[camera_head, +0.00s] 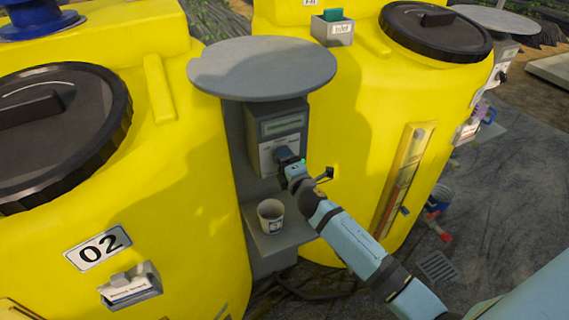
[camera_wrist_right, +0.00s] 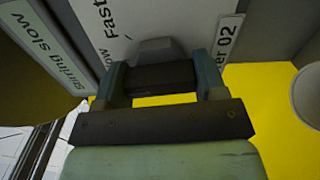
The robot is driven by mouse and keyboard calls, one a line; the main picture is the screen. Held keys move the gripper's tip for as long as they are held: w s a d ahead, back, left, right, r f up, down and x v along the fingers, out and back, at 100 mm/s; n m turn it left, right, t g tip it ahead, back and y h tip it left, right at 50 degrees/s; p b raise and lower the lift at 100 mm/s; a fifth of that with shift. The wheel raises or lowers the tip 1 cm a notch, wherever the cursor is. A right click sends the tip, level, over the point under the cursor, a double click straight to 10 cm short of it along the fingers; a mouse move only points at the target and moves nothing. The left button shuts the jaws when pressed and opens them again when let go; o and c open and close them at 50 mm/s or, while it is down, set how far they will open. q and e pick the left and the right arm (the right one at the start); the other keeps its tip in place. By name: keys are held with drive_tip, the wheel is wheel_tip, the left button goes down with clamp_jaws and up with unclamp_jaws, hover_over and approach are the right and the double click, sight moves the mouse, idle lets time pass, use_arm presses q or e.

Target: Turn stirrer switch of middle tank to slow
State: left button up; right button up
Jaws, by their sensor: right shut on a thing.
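A grey stirrer control box (camera_head: 266,163) stands on a post under a round grey canopy, between two yellow tanks. Its panel (camera_wrist_right: 135,25) fills the top of the right wrist view, with the words "Fast" and "slow" and a label ending "er 02". A strip (camera_wrist_right: 38,42) there reads "stirring slow". My right gripper (camera_head: 290,163) is at the panel front. In the wrist view its two fingers (camera_wrist_right: 160,78) are shut on the switch's knob (camera_wrist_right: 155,48), one on each side. The switch's exact pointing is hard to tell. My left gripper is not in view.
The tank marked 02 (camera_head: 180,215) is at left and another yellow tank (camera_head: 345,150) at right. A cup (camera_head: 271,215) stands on the shelf (camera_head: 290,232) just below my right gripper. The round canopy (camera_head: 262,67) overhangs the box.

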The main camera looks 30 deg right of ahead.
drive_tip(key=shift+m, duration=0.5)
drive_tip(key=o, duration=0.9)
drive_tip(key=s, duration=0.4)
drive_tip(key=s+b, duration=0.1)
drive_tip(key=s, duration=0.4)
drive_tip(key=s+b, duration=0.1)
drive_tip(key=s, duration=0.3)
drive_tip(key=shift+s+a, duration=0.35)
drive_tip(key=shift+s, duration=0.05)
drive_tip(key=s+a+f+m+g+y+p, duration=0.1)
drive_tip(key=s+a+f+m+g+p, duration=0.1)
drive_tip(key=s, duration=0.4)
drive_tip(key=s+a+f+m+g+y+p, duration=0.1)
drive_tip(key=s+a+f+m+g+p, duration=0.1)
drive_tip(key=s+a+f+m+p, duration=0.1)
drive_tip(key=s+a+f+m+g+y+p, duration=0.2)
drive_tip(key=s+a+f+m, duration=0.3)
drive_tip(key=s+m, duration=0.4)
drive_tip(key=shift+s+a+g+p, duration=0.2)
drive_tip(key=shift+a+g+p, duration=0.3)
drive_tip(key=shift+p, duration=0.1)
